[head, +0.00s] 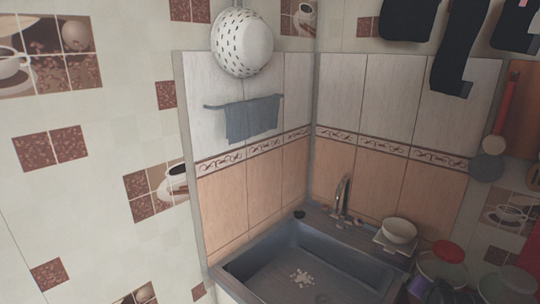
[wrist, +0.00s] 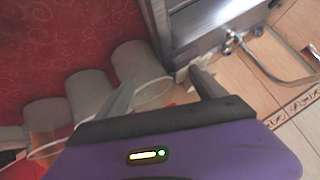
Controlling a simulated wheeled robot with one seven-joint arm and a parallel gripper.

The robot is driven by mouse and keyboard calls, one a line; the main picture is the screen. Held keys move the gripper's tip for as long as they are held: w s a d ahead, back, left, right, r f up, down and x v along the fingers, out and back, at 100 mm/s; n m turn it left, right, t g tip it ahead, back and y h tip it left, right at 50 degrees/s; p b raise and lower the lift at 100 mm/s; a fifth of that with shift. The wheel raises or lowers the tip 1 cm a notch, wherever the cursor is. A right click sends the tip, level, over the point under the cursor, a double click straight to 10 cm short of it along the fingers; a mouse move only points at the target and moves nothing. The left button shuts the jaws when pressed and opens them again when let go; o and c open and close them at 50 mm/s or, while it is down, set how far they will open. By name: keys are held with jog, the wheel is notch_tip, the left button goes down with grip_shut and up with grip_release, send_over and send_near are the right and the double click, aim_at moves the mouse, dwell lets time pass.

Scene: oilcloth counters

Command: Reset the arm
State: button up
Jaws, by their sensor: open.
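My gripper (wrist: 163,80) shows in the wrist view, with a purple body and two grey fingers spread apart. It is open, and I see nothing held between the fingers. Beyond the fingers are the counter and the sink edge.
The sink (head: 322,272) holds small pale bits; its faucet (head: 342,196) stands behind. A white bowl (head: 399,230) and lidded containers (head: 445,268) are at right. A colander (head: 243,43) and towel (head: 252,119) hang above. Grey containers (wrist: 88,95) stand by the red oilcloth (wrist: 60,40).

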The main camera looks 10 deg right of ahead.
jog(key=s+a+r+n+t+y+b, duration=0.3)
jog(key=s+a+n+t, duration=0.7)
jog(key=s+a, duration=1.15)
jog(key=s+a+n+g+y, duration=0.1)
jog(key=s+a, duration=0.2)
jog(key=s, duration=0.6)
jog(key=s+a+n+g+y, duration=0.1)
jog(key=s+a+g, duration=0.1)
jog(key=s, duration=0.8)
jog(key=shift+a+f+y, duration=0.25)
jog(key=shift+a+y, duration=0.05)
jog(key=shift+a, duration=0.5)
